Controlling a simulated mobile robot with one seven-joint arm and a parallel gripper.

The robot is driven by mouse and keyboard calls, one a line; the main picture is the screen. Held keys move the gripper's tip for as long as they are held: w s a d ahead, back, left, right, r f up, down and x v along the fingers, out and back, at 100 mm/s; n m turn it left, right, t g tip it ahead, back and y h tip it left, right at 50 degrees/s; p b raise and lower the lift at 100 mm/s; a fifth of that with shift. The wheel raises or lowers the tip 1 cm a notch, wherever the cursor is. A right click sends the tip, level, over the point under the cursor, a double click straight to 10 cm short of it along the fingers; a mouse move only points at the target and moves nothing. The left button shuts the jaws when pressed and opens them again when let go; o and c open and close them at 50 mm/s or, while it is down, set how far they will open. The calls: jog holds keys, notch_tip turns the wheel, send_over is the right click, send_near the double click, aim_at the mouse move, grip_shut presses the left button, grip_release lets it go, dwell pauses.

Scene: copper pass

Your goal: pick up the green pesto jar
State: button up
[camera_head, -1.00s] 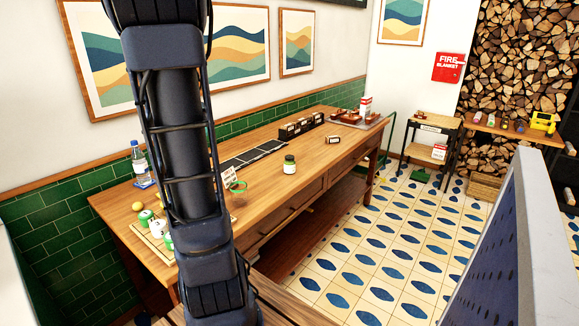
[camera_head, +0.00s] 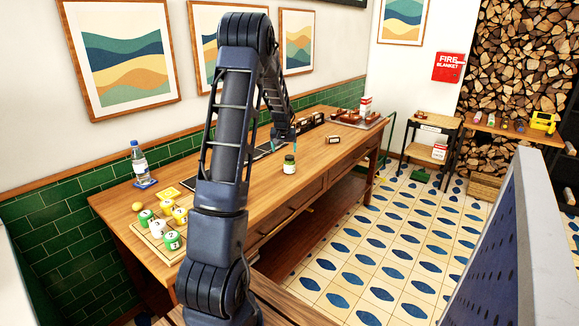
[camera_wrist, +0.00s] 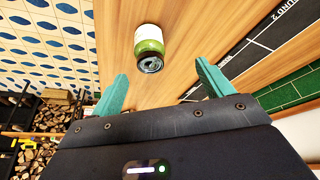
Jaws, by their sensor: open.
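The green pesto jar (camera_head: 289,165) stands upright on the wooden table, with a dark lid, a white label and green contents. In the wrist view the jar (camera_wrist: 149,42) appears beyond my fingertips, a little left of centre between them. My gripper (camera_wrist: 161,71) is open and empty, its two teal fingers spread apart. In the head view my gripper (camera_head: 283,146) is just above and behind the jar, apart from it.
The wooden table (camera_head: 330,164) is clear around the jar. A board with green and yellow pieces (camera_head: 172,240) and a water bottle (camera_head: 138,160) are at the left. A dark rack (camera_head: 310,122) and a tray (camera_head: 357,121) stand farther back.

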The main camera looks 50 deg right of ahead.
aim_at(289, 163)
jog(key=shift+s+d+x, duration=0.25)
jog(key=shift+d+x, duration=0.05)
jog(key=shift+x, duration=1.7)
jog(key=shift+s+d+x, duration=0.25)
jog(key=shift+d+x, duration=0.05)
jog(key=shift+x, duration=1.65)
jog(key=shift+s+d+x, duration=0.2)
jog(key=shift+d+x, duration=0.05)
jog(key=shift+x, duration=1.75)
jog(key=shift+r, duration=0.2)
jog(key=c, duration=1.3)
